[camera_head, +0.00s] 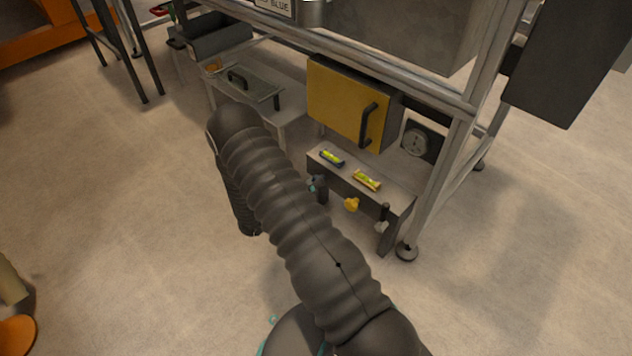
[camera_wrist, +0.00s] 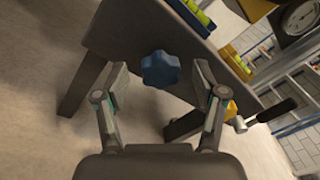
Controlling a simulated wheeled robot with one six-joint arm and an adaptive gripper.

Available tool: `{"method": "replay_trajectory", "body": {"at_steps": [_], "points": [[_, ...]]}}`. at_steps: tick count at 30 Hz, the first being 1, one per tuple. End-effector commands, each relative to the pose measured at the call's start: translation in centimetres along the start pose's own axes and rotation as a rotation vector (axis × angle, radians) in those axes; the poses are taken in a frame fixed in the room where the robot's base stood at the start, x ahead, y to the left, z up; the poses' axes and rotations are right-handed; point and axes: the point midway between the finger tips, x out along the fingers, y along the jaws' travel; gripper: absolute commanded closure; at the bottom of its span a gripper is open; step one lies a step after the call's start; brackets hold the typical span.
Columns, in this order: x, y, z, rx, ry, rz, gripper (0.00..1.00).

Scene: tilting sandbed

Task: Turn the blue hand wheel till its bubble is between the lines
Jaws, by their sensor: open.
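The blue hand wheel (camera_wrist: 160,69) is a lobed knob on the front of a low bench panel. In the wrist view it sits just beyond and between the fingertips of my open gripper (camera_wrist: 158,85), and I cannot tell whether they touch it. In the head view my gripper (camera_head: 318,186) is small at the bench front, and the blue wheel is hidden there. The blue-framed level vial (camera_head: 332,157) with a yellow-green tube lies on the bench top and also shows in part in the wrist view (camera_wrist: 194,12). Its bubble is too small to place against the lines.
A yellow hand wheel (camera_head: 351,204) and yellow-framed vial (camera_head: 367,181) are to the right. A crank handle (camera_wrist: 272,111) is further right. A yellow cabinet (camera_head: 343,101) stands behind, with a metal frame leg (camera_head: 434,186) at right. The floor in front is clear.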

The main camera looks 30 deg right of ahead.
Motion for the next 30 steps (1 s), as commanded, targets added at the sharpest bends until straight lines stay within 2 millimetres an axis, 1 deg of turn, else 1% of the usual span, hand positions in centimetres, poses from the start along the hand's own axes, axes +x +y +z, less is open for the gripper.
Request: {"method": "replay_trajectory", "body": {"at_steps": [1,3,6,15,17,18,20,21,22,23,26,30], "points": [[0.6,0.0,0.0,0.001,0.001,-0.001,0.30],[1.1,0.0,0.0,0.000,0.001,-0.001,0.30],[1.6,0.0,0.0,0.000,0.000,0.000,0.30],[1.7,0.0,0.0,0.000,-0.001,0.000,0.30],[1.7,0.0,0.0,0.000,-0.001,0.000,0.45],[1.7,0.0,0.0,0.000,-0.001,0.000,0.55],[1.7,0.0,0.0,0.000,-0.001,0.000,0.70],[1.7,0.0,0.0,0.000,-0.001,0.000,0.80],[1.7,0.0,0.0,0.000,-0.001,0.000,0.88],[1.7,0.0,0.0,0.000,-0.001,0.000,0.91],[1.7,0.0,0.0,0.003,0.000,0.000,0.91],[1.7,0.1,-0.1,0.068,0.005,0.005,0.91]]}}
